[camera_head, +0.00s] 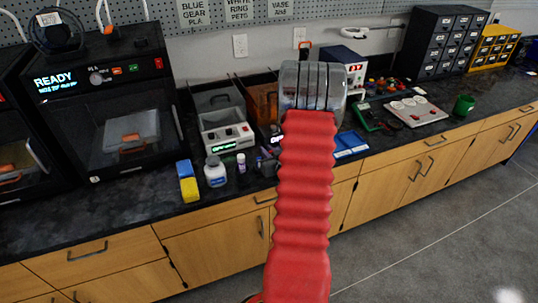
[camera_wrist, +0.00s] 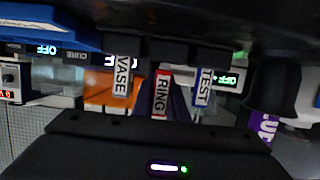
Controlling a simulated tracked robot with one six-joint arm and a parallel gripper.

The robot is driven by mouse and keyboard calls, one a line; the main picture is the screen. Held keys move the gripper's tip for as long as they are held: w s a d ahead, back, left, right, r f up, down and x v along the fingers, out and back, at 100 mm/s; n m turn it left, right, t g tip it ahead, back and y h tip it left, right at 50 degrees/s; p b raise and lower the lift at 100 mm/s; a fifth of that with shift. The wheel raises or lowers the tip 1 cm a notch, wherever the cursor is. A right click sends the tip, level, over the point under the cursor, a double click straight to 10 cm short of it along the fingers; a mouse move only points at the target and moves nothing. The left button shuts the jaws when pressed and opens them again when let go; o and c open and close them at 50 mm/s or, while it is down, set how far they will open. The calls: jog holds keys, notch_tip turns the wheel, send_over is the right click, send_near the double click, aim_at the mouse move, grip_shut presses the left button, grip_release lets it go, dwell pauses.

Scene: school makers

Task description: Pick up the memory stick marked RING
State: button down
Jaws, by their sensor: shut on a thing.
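In the wrist view, three memory sticks show side by side below a dark block along the top of the picture. The RING stick (camera_wrist: 161,95), with red edges and a white label, is in the middle. The VASE stick (camera_wrist: 122,77) is to its left and the TEST stick (camera_wrist: 204,87), with blue edges, to its right. My gripper (camera_wrist: 161,122) is the dark body along the bottom, shut on the RING stick, whose lower end meets its edge. In the head view, my red arm hides my gripper and most of this area.
In the head view, a white bottle (camera_head: 215,172), a small vial (camera_head: 241,163) and a blue-yellow block (camera_head: 187,182) stand left of my arm on the black counter (camera_head: 140,192). A printer (camera_head: 110,95) stands at left. A green mug (camera_head: 464,105) is at right.

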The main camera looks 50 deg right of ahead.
notch_tip(320, 180, up, 8)
jog(key=shift+r, duration=0.2)
